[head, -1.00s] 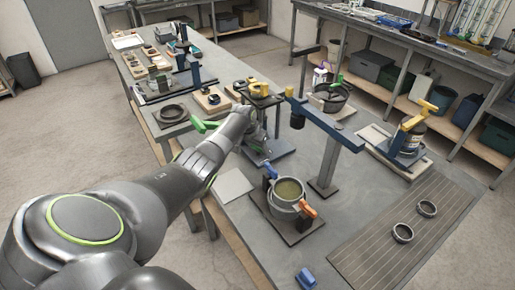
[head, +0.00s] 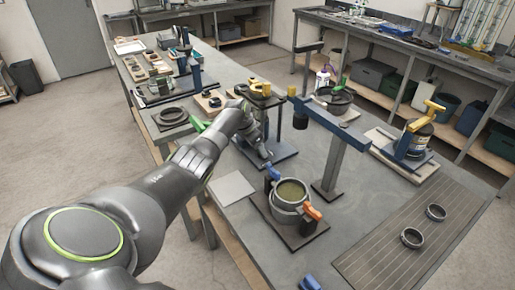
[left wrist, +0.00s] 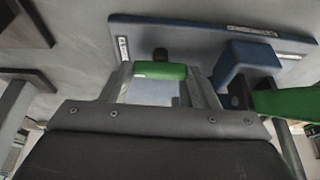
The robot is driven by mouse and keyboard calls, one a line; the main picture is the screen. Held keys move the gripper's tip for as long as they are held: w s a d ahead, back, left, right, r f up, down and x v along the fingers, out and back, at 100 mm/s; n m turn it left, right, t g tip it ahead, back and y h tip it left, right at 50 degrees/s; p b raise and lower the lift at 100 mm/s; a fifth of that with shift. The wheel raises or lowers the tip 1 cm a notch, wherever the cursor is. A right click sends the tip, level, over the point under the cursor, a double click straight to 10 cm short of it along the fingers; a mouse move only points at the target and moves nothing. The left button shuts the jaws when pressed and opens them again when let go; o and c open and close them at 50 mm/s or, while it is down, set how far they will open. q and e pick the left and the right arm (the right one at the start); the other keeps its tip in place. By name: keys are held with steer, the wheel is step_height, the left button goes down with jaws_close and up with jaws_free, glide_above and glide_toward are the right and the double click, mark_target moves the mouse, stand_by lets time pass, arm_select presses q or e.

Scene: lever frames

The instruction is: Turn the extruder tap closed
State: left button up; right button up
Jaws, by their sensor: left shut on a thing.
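In the left wrist view my left gripper (left wrist: 158,80) is shut on a short green handle (left wrist: 160,70), which lies crosswise between the fingers. A dark stub (left wrist: 160,53) shows just behind it. A blue base plate (left wrist: 190,35) with pale labels lies beyond. In the head view my left gripper (head: 264,152) is low over the blue base plate (head: 282,156) of a bench device; the held handle is hidden there. I cannot tell the handle's exact angle. My right gripper is not in view.
A larger green lever (left wrist: 290,103) on a blue block (left wrist: 245,65) is close right of the gripper in the wrist view.

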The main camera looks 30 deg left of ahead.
arm_select(q)
steer(key=o, duration=1)
steer(key=shift+s+a+r, duration=0.1)
steer(key=shift+r, duration=0.3)
steer(key=b+v, duration=0.1)
steer(key=v, duration=1.5)
steer(key=shift+s+r, duration=0.25)
steer(key=shift+f, duration=0.1)
